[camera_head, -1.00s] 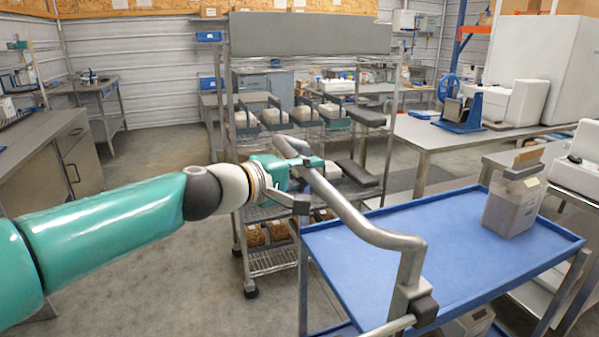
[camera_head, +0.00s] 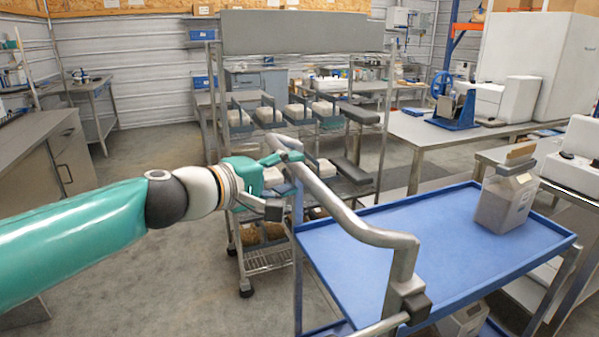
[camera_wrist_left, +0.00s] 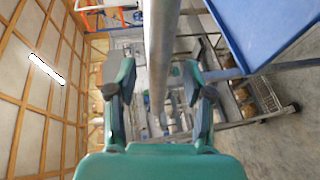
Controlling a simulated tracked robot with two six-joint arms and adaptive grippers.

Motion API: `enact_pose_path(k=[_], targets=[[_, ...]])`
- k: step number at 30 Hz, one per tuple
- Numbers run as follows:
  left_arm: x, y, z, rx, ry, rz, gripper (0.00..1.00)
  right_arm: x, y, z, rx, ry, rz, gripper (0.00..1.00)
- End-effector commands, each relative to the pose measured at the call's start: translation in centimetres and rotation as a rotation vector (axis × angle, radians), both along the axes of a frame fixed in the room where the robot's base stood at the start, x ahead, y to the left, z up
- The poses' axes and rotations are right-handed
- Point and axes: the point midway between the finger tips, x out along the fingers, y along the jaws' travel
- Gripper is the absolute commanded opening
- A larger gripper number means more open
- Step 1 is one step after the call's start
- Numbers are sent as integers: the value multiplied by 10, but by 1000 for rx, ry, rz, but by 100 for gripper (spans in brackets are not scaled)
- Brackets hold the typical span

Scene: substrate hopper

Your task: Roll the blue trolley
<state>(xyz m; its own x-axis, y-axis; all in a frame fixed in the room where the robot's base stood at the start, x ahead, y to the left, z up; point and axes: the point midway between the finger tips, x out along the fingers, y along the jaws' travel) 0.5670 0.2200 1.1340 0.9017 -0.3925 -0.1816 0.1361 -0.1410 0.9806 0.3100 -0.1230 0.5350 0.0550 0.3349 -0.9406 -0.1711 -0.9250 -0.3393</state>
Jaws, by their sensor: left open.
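The blue trolley (camera_head: 430,238) stands at the right of the head view. Its grey tubular handle (camera_head: 352,222) runs along its left side. My left gripper (camera_head: 280,182) is open at the far end of this handle. In the wrist view, the open fingers of my left gripper (camera_wrist_left: 158,92) stand on either side of the handle tube (camera_wrist_left: 161,45), with gaps visible. I cannot tell how deep the tube lies between them. A corner of the trolley's blue tray (camera_wrist_left: 265,30) shows at upper right there. My right gripper is not in view.
A clear container (camera_head: 506,200) stands on the trolley's top tray, and another box (camera_head: 463,320) is below. A wheeled metal rack (camera_head: 262,262) stands close behind the trolley's far left corner. A bench (camera_head: 440,135) lies beyond. Floor at the left is free.

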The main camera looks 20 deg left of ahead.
Motion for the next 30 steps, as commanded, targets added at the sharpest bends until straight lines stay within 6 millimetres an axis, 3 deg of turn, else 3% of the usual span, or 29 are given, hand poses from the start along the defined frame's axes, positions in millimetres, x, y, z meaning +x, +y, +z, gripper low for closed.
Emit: enact_pose_path(k=[6, 12, 30], targets=[[-42, 19, 8, 1, -2, 4, 52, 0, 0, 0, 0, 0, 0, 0], [-66, 29, 12, 0, 0, 1, 52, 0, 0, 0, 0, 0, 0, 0], [-73, 31, 13, 0, 1, -2, 52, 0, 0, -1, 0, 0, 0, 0]])
